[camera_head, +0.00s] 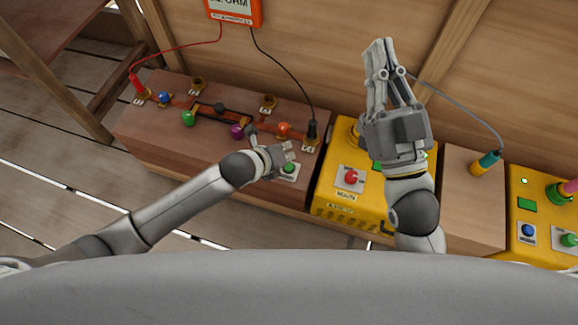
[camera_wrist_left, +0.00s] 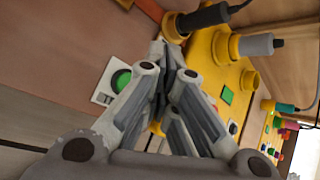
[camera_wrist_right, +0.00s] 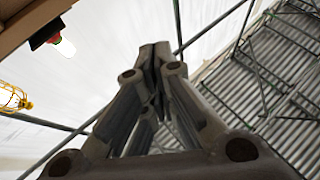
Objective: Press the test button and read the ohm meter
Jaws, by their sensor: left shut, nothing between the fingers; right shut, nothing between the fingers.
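The ohm meter (camera_head: 233,12) is an orange box on the back wall, cut off by the head view's top edge, so its reading is not visible. A green button (camera_head: 289,169) on a white plate sits at the right front of the brown bench; its label is too small to read. It also shows in the left wrist view (camera_wrist_left: 121,80), beside the fingers. My left gripper (camera_head: 290,150) is shut and empty, close to the button; contact cannot be told. My right gripper (camera_head: 378,45) is shut and empty, raised with fingers up before the wall; its fingertips (camera_wrist_right: 155,50) point away from the benches.
A red plug (camera_head: 138,86) and a black plug (camera_head: 311,130) stand on the brown bench (camera_head: 150,130), wired to the meter. Coloured knobs lie between them. A yellow box (camera_head: 345,200) with a red button (camera_head: 351,176) stands to the right, then another yellow panel (camera_head: 530,245).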

